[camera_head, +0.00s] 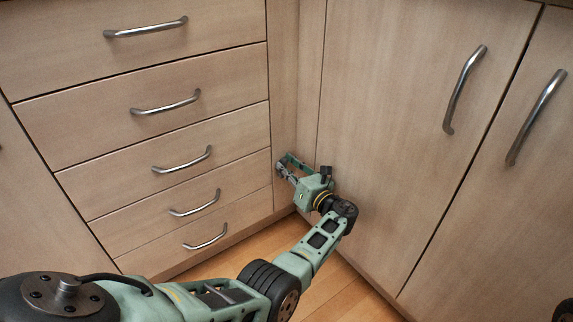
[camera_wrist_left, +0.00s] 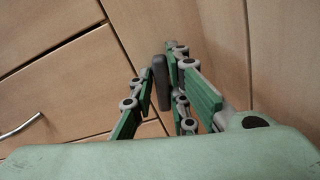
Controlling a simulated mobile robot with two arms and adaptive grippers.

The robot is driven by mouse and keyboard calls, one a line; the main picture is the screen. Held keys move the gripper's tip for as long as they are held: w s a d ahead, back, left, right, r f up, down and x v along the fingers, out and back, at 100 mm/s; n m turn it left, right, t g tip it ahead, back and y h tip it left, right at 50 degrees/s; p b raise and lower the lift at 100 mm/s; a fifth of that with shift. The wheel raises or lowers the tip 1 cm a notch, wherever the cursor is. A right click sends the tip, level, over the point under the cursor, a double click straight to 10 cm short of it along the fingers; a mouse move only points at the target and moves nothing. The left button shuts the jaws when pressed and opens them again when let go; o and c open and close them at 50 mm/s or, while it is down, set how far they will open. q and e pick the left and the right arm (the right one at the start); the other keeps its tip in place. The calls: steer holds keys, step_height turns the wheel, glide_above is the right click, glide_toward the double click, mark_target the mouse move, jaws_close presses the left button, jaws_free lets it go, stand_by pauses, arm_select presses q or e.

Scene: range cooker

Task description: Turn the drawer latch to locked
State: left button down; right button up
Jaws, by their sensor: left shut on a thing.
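The drawer latch (camera_wrist_left: 161,82) is a dark grey bar in the wrist view, on the wood beside the drawer fronts, its long side nearly upright in that picture. My left gripper (camera_head: 283,166) is at the inner corner, right of the drawer stack. In the wrist view, my left gripper (camera_wrist_left: 160,72) has one green finger on each side of the latch and is shut on it. In the head view the fingers hide the latch, and I cannot read there whether it is locked. My right gripper does not show.
A stack of several drawers (camera_head: 140,147) with curved metal handles stands at the left. Tall cupboard doors (camera_head: 400,120) with bar handles stand at the right, close beside my left wrist. The wooden floor (camera_head: 335,292) is clear below.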

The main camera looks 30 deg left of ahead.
arm_select(q)
steer(key=shift+w+r, duration=0.1)
steer(key=shift+w, duration=0.1)
steer(key=c, duration=1.8)
jaws_free()
steer(key=shift+o, duration=0.2)
steer(key=v, duration=0.7)
steer(key=shift+s+d, duration=0.15)
steer(key=shift+d, duration=0.15)
